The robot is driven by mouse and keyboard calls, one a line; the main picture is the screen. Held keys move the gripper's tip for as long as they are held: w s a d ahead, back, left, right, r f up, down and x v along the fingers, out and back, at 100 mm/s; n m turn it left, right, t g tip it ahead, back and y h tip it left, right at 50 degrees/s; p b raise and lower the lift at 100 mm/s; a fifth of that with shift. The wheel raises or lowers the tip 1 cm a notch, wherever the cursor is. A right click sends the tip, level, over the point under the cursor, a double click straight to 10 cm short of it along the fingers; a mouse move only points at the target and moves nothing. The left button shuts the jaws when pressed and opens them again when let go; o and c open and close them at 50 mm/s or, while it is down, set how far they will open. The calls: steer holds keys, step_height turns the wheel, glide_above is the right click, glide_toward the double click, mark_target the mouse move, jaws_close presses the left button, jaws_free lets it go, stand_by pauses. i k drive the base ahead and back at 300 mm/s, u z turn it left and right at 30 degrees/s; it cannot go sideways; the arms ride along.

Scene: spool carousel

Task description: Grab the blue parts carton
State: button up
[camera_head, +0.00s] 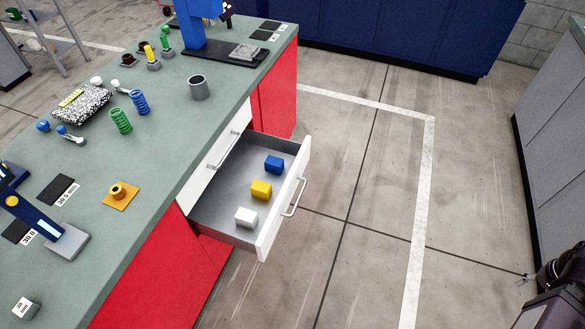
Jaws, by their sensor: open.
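The blue parts carton (274,164) is a small blue box. It lies in the open drawer (285,207) of the workbench, toward the drawer's far end. A yellow box (261,189) and a white box (246,216) lie in a row with it, nearer to me. My gripper (530,279) shows only in part at the lower right edge, dark and partly cut off. It is over the floor, well to the right of the drawer and apart from the carton. Nothing shows held in it.
The green-topped bench (165,180) with red fronts fills the left side. It bears a grey cup (199,87), green spring (120,120), blue spring (139,102) and several other parts. Grey cabinets (555,130) stand at right. Blue cabinets (400,30) stand behind. The floor between is clear.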

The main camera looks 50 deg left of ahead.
mark_target(273, 165)
steer(key=z, duration=0.1)
steer(key=k, duration=1)
steer(key=u, duration=1.9)
steer(key=i, duration=0.85)
steer(key=z, duration=0.2)
